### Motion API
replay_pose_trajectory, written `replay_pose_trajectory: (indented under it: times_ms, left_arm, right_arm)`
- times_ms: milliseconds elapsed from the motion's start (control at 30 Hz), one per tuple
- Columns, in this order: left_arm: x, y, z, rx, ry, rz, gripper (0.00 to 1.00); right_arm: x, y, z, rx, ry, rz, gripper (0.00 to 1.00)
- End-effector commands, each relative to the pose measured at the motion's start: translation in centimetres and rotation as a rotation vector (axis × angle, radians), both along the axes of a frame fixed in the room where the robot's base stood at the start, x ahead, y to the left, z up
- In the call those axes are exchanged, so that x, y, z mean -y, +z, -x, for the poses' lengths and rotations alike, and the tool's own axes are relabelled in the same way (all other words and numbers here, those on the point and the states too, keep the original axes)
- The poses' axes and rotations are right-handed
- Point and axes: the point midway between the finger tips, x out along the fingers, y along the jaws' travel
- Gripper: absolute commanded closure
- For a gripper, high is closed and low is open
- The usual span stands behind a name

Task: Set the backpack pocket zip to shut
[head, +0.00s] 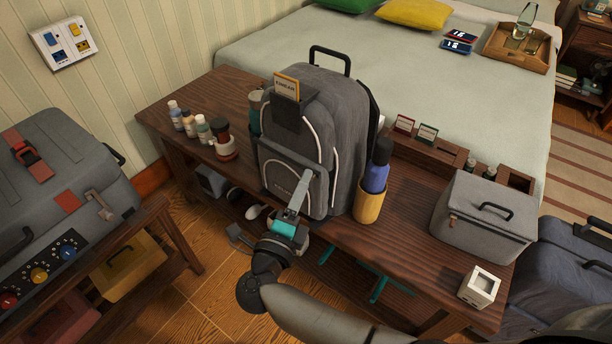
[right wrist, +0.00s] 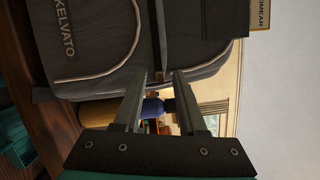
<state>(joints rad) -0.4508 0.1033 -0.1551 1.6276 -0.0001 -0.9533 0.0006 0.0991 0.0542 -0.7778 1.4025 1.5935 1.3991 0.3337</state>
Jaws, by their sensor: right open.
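The grey backpack (head: 342,115) stands upright on the dark wooden bench (head: 405,215). Its front pocket (head: 283,168) faces me, with a pale curved line along its edge. The right wrist view shows the pocket (right wrist: 85,35) close up, turned sideways, with lettering on it. My right gripper (head: 304,178) is at the right edge of the pocket. In the right wrist view its two fingers (right wrist: 160,76) are apart with nothing between them. I cannot make out the zip pull or whether the zip is shut. My left gripper is not in view.
A tan cup (head: 369,207) with a blue bottle (head: 377,170) stands close right of the backpack. Several small bottles (head: 190,123) stand to its left. A grey box (head: 484,222) and a small white cube (head: 479,286) are on the bench's right end. The bed (head: 420,75) lies behind.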

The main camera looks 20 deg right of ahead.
Motion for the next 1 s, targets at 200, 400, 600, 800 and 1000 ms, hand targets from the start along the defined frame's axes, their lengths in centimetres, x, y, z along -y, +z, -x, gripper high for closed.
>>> replay_pose_trajectory:
  times_ms: [200,400,600,800,1000]
  left_arm:
    - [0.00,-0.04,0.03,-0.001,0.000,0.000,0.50]
    - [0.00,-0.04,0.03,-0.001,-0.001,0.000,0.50]
    - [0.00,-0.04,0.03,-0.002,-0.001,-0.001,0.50]
    - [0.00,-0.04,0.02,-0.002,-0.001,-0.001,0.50]
    - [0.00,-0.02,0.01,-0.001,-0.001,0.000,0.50]
  right_arm:
    - [0.02,0.01,0.00,0.000,0.000,0.000,0.59]
    - [0.03,0.01,0.00,0.000,0.000,0.000,0.73]
    - [0.02,0.00,0.00,0.000,0.000,0.000,0.95]
    - [0.01,-0.02,0.01,-0.001,0.000,-0.001,1.00]
    - [0.03,-0.03,0.00,-0.001,-0.001,-0.001,1.00]
